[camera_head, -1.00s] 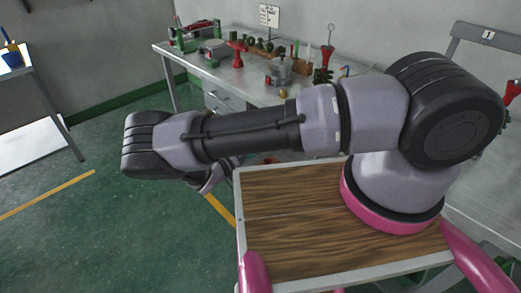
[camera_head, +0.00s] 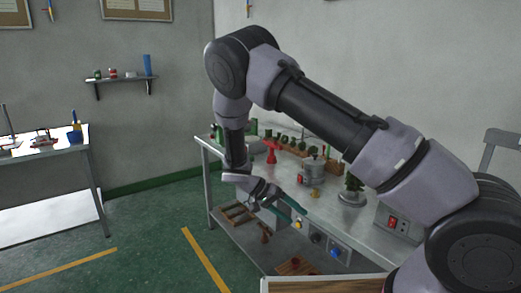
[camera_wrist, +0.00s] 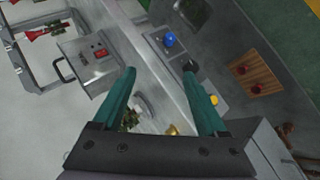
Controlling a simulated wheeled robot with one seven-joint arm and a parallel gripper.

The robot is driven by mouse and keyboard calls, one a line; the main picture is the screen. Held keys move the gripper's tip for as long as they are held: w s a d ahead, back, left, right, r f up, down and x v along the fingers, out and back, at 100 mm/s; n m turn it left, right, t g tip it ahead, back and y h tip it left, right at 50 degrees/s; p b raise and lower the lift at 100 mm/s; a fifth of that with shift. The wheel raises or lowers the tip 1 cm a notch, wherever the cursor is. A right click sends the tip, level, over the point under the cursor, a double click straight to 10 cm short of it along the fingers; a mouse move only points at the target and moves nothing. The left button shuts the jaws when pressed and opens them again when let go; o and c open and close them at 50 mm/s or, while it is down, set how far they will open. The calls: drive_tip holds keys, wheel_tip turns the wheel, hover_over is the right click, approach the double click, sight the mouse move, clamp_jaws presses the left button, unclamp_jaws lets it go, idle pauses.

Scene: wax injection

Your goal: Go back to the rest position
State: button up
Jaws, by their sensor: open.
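My gripper (camera_head: 287,211) hangs from my raised, folded arm in front of the workbench (camera_head: 375,232) in the head view. Its two green fingers are apart with nothing held between them. In the wrist view my gripper (camera_wrist: 163,100) also shows open, with the bench's edge and control panel behind the fingers. The gap between the fingertips is empty.
The bench carries a metal pot (camera_head: 313,170), a red stand (camera_head: 271,152), a small green tree (camera_head: 353,186) and a grey box with a red switch (camera_head: 393,224). Another table (camera_head: 45,148) stands at the left. Open green floor (camera_head: 150,235) lies between them.

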drive_tip(key=s+d+r+y, duration=0.1)
drive_tip(key=d+r+y, duration=0.2)
drive_tip(key=r, duration=0.5)
drive_tip(key=s+d+r+y, duration=0.1)
drive_tip(key=d+r+y, duration=0.15)
drive_tip(key=r, duration=0.65)
drive_tip(key=s+d+r+y, duration=0.15)
drive_tip(key=r+y, duration=0.25)
drive_tip(key=r, duration=0.4)
drive_tip(key=s+d+r+t+y, duration=0.1)
drive_tip(key=s+d+r+t, duration=0.2)
drive_tip(key=s+r, duration=0.4)
drive_tip(key=s+d+r+t+y, duration=0.1)
drive_tip(key=s+d+r+t, duration=0.3)
drive_tip(key=r, duration=0.4)
drive_tip(key=s+t, duration=0.1)
drive_tip(key=s, duration=0.1)
drive_tip(key=shift+s+d+r+n+y, duration=0.2)
drive_tip(key=shift+s+d+n+y, duration=0.1)
drive_tip(key=shift+s+y, duration=0.1)
